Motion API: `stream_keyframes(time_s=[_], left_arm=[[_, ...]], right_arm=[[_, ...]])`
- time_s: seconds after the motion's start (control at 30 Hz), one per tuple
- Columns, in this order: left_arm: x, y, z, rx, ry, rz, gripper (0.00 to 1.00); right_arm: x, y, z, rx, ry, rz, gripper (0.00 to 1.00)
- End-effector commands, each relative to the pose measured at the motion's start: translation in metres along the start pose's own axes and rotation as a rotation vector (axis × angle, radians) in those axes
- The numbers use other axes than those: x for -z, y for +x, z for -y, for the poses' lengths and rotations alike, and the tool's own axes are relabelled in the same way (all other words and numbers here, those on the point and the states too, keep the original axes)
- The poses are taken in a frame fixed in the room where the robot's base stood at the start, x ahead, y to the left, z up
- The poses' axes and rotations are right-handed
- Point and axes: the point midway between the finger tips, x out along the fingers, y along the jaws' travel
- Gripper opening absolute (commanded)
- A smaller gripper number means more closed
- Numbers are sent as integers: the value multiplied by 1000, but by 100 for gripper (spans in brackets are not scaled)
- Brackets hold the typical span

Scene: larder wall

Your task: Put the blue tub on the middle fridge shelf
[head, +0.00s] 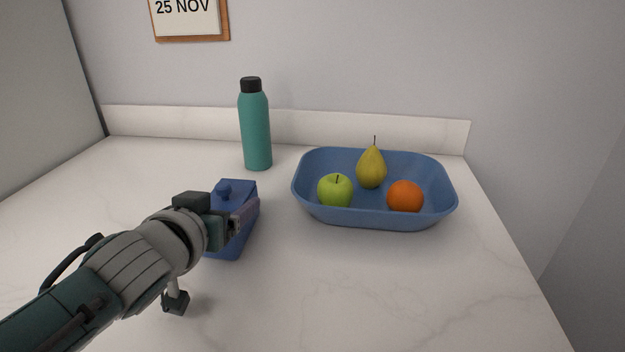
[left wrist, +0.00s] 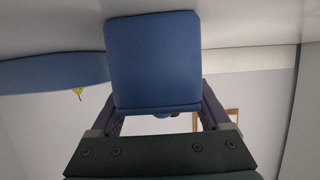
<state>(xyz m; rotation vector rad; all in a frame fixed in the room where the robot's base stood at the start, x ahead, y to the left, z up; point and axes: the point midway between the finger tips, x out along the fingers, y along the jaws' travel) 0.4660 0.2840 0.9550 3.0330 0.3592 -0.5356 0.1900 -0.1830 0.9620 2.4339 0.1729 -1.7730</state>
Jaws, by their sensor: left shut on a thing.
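The blue tub (head: 236,240) is a small box with a lid and a round knob, on or just above the white counter left of centre in the head view. My left gripper (head: 240,215) is shut on the tub, with its fingers along the tub's sides. In the left wrist view the tub (left wrist: 153,62) fills the space between the two fingers of the left gripper (left wrist: 160,110). I cannot tell whether the tub touches the counter. My right gripper is not in view. No fridge or fridge shelf shows.
A blue tray (head: 375,221) right of the tub holds a green apple (head: 335,191), a pear (head: 371,168) and an orange (head: 405,196). A teal bottle (head: 256,130) stands behind the tub. The counter (head: 370,290) is clear in front. A calendar (head: 188,18) hangs on the wall.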

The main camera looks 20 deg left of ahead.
Motion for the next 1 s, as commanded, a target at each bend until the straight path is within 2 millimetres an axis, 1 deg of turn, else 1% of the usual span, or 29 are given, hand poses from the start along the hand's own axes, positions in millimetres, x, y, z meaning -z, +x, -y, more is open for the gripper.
stream_keyframes(time_s=[0.03, 0.07, 0.5, 0.57, 0.83, 1.0], left_arm=[[0, 0, 0, 0, 0, 0, 58], [0, 0, 0, 0, 0, 0, 55], [0, 0, 0, 0, 0, 0, 6], [0, 0, 0, 0, 0, 0, 0], [3, 0, 0, -1, 0, -3, 0], [15, -5, 0, 0, 1, -5, 0]], right_arm=[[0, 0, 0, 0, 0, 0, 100], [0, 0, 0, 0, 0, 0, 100], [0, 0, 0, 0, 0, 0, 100], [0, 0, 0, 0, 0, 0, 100], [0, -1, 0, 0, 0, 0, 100], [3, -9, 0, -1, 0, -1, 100]])
